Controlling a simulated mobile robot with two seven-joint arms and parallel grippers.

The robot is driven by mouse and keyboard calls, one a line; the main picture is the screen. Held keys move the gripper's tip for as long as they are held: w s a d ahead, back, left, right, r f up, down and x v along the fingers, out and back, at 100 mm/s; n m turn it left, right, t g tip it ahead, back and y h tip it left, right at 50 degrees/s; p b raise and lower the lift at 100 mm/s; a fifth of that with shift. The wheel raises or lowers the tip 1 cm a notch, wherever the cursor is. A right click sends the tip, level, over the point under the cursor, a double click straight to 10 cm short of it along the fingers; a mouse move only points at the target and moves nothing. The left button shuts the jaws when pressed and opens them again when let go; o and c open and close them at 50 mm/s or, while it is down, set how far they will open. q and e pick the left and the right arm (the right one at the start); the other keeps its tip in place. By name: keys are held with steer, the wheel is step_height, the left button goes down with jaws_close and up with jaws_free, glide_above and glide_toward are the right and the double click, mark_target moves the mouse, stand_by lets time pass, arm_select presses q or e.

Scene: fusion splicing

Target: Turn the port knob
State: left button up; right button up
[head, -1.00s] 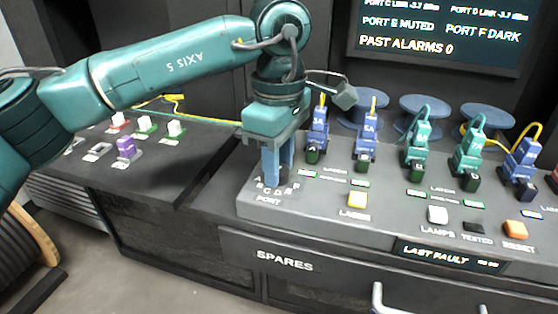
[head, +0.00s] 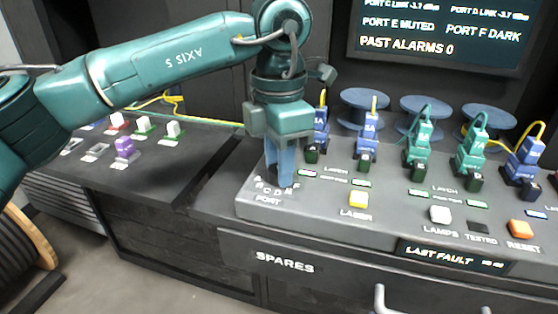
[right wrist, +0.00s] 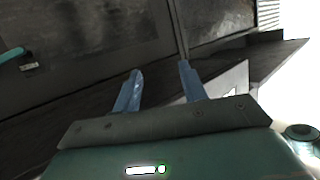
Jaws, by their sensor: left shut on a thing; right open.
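The port knob sits above the "PORT" lettering (head: 268,199) at the left end of the grey console (head: 300,212), with letters around it; it is almost wholly hidden by my gripper in the head view. My left gripper (head: 279,183) points straight down over it, its blue fingers closed on the knob. Which letter the knob points to cannot be told. My right gripper (right wrist: 160,88) shows in the right wrist view with its two blue fingers apart and nothing between them.
Several blue and teal connectors, such as this one (head: 366,140), stand on the console right of my left gripper. A purple block (head: 124,148) sits on the left bench.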

arm_select(q)
steer(key=shift+n, duration=1.1)
arm_select(e)
steer(key=shift+w+f, duration=0.1)
steer(key=shift+a, duration=0.1)
arm_select(q)
steer(key=o, duration=1)
step_height(320, 180, up, 13)
steer(key=shift+r+p, duration=0.1)
steer(key=shift+p, duration=0.95)
arm_select(e)
steer(key=r, duration=0.1)
steer(key=d+r+m, duration=0.1)
steer(key=shift+s+r+t, duration=0.25)
steer(key=shift+r+t, duration=0.05)
steer(key=shift+f+h, duration=0.2)
steer(key=shift+h, duration=0.1)
